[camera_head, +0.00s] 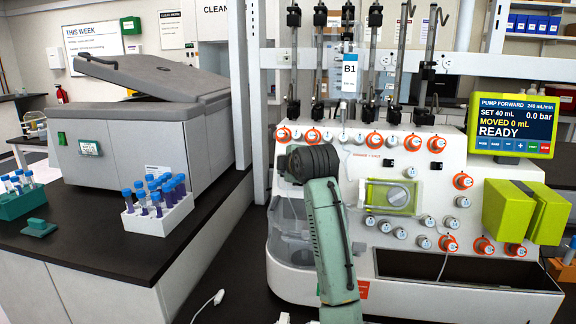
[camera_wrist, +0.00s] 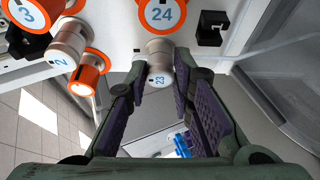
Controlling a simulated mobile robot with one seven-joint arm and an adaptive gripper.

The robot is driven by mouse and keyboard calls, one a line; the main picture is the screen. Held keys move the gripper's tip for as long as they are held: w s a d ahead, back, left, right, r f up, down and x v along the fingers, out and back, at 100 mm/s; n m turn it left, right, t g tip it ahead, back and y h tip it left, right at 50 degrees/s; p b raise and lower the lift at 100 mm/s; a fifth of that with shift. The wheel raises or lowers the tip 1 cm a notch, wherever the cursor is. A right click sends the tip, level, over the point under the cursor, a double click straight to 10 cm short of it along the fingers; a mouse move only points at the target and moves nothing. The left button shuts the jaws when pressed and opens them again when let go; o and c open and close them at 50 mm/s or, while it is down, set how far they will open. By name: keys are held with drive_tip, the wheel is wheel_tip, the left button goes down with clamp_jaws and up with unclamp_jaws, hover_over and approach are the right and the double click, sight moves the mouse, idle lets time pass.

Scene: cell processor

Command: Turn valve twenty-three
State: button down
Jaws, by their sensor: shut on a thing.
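Valve twenty-three (camera_wrist: 159,58) is a small pale knob with a blue "23" on its front face, in the upper middle of the wrist view. My gripper (camera_wrist: 161,76) has its dark-padded fingers on either side of this knob, shut on it. The "23" looks turned sideways in this view. In the head view my arm covers this part of the white cell processor (camera_head: 450,160), and neither the valve nor my fingertips can be made out there.
Orange-ringed valve 24 (camera_wrist: 162,14) sits just above the held knob. Valve 2 (camera_wrist: 66,52) and orange-ringed valve 3 (camera_wrist: 27,12) are to the left. A black clip (camera_wrist: 211,28) is to the right. The pump screen (camera_head: 512,125) reads READY.

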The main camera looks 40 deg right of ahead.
drive_tip(key=c, duration=1.4)
unclamp_jaws()
drive_tip(key=v, duration=1.2)
